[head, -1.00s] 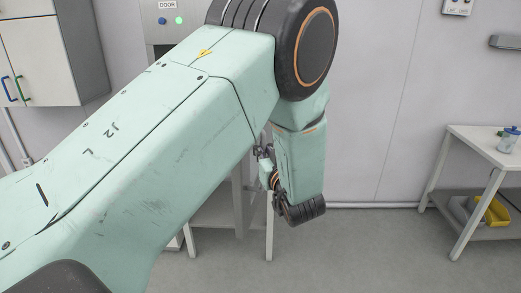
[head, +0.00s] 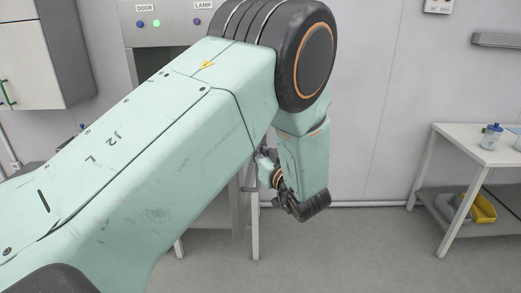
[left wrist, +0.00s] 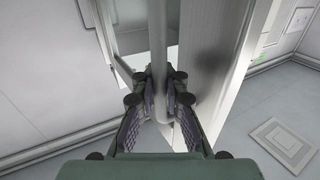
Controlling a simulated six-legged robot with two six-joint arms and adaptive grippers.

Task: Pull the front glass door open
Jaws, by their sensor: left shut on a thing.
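The front glass door's metal frame (left wrist: 212,60) runs upright in the left wrist view, with a vertical bar handle (left wrist: 159,35) beside it. My left gripper (left wrist: 160,78) is shut on this bar, with its two dark padded fingers on either side of it. In the head view my own left arm covers most of the station housing (head: 170,45), and the door and the gripper's hold cannot be made out there. How far the door stands open cannot be told. My right gripper is not in view.
The housing carries buttons marked DOOR and LAMP and a lit green light (head: 157,23). A white side table (head: 450,132) with a bottle (head: 491,136) and a yellow bin (head: 482,208) stands at right. A wall cabinet (head: 75,50) is at upper left. Floor between is clear.

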